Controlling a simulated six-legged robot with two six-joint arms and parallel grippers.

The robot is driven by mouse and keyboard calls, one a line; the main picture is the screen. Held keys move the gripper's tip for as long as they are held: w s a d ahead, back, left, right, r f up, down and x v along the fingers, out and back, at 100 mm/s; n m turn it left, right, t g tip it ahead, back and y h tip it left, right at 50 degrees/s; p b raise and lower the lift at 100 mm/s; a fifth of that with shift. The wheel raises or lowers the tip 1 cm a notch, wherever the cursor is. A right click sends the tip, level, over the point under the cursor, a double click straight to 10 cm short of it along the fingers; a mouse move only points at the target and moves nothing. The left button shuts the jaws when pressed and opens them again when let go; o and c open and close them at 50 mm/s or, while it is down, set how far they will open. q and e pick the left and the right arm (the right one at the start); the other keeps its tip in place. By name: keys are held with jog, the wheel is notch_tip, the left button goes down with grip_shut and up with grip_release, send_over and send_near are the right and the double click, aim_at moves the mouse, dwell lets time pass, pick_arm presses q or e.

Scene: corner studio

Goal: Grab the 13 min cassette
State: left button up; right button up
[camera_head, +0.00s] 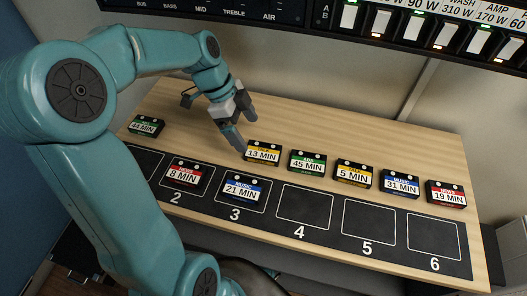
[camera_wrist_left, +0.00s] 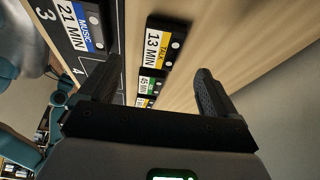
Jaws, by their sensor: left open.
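The 13 min cassette (camera_head: 262,152) is black with a yellow and white label. It lies on the wooden table behind the numbered strip, left of the 45 min cassette (camera_head: 307,162). In the left wrist view the 13 min cassette (camera_wrist_left: 160,48) lies ahead of the two fingers, within the span between them. My left gripper (camera_head: 238,128) is just to the left of and behind this cassette, pointing down. The left wrist view shows my left gripper (camera_wrist_left: 157,88) open and empty, its fingers wide apart. My right gripper does not show in either view.
In the row stand the 5 min (camera_head: 353,174), 31 min (camera_head: 399,184) and 19 min (camera_head: 445,194) cassettes. The 8 min (camera_head: 186,174) and 21 min (camera_head: 241,190) cassettes lie on slots 2 and 3. The 44 min cassette (camera_head: 146,126) lies far left. Slots 4, 5, 6 are bare.

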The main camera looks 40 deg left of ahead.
aim_at(259, 150)
pick_arm(q)
jog(key=x, duration=0.7)
jog(key=shift+w+f, duration=0.25)
jog(key=shift+f, duration=0.15)
jog(key=shift+s, duration=0.1)
jog(key=c, duration=1.2)
